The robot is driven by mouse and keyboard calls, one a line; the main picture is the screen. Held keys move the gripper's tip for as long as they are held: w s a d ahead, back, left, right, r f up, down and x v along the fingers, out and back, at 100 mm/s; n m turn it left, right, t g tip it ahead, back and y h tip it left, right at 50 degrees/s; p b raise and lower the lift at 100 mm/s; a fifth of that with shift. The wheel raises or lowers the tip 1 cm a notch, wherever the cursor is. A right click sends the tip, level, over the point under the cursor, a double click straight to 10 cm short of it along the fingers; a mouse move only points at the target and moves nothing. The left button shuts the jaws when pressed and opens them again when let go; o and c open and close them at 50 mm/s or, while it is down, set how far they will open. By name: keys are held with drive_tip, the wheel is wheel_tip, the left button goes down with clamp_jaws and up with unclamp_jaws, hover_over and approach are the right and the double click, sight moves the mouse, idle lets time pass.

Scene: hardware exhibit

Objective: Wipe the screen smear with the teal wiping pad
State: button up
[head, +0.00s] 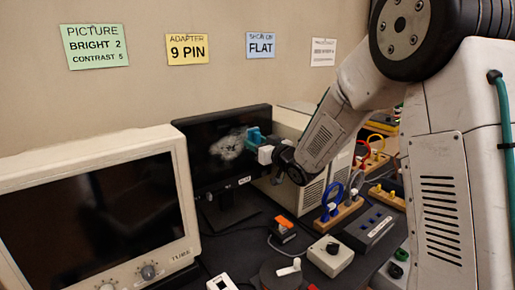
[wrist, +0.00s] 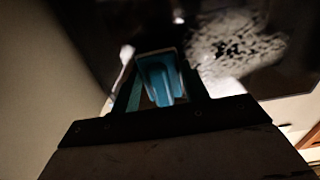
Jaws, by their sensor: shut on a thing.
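The teal wiping pad (head: 254,137) is held in my gripper (head: 262,149), against or very near the right part of a dark flat screen (head: 205,160). A whitish, patchy smear (head: 228,146) shows on that screen, just left of the pad. In the wrist view the teal pad (wrist: 160,80) sits between my fingers (wrist: 155,95), and the smear (wrist: 240,48) lies up and to the right of it. My gripper is shut on the pad. I cannot tell for sure whether the pad touches the glass.
A beige CRT monitor (head: 95,215) stands at the left front. A beige case (head: 300,180) stands right of the flat screen. Cable stands (head: 338,212), a grey box with a black knob (head: 330,255) and small connectors crowd the dark table. Note cards (head: 95,46) hang on the wall.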

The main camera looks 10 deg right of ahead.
sight(233, 138)
drive_tip(key=shift+s+a, duration=0.7)
drive_tip(key=shift+a, duration=1.15)
drive_tip(key=shift+s+a, duration=0.75)
drive_tip(key=shift+a, duration=1.15)
drive_tip(key=shift+s+a, duration=0.7)
drive_tip(key=shift+a, duration=1.15)
drive_tip(key=shift+s+a, duration=0.4)
drive_tip(key=shift+a, duration=0.4)
drive_tip(key=shift+s+a, duration=0.35)
drive_tip(key=shift+a, duration=0.4)
drive_tip(key=shift+w+r, duration=0.15)
drive_tip(key=shift+r, duration=0.75)
drive_tip(key=shift+w+d+r, duration=0.15)
drive_tip(key=shift+w+d, duration=0.05)
drive_tip(key=shift+d, duration=0.35)
drive_tip(key=shift+w+d, duration=0.3)
drive_tip(key=shift+d, duration=0.45)
drive_tip(key=shift+w+d, duration=0.3)
drive_tip(key=shift+d, duration=0.4)
drive_tip(key=shift+w+d, duration=0.4)
drive_tip(key=shift+d, duration=0.45)
drive_tip(key=shift+w+d, duration=0.35)
drive_tip(key=shift+d, duration=0.5)
drive_tip(key=shift+w+d, duration=0.45)
drive_tip(key=shift+d, duration=0.7)
drive_tip(key=shift+w+d, duration=0.4)
drive_tip(key=shift+d, duration=0.75)
drive_tip(key=shift+w+d, duration=0.45)
drive_tip(key=shift+d, duration=0.7)
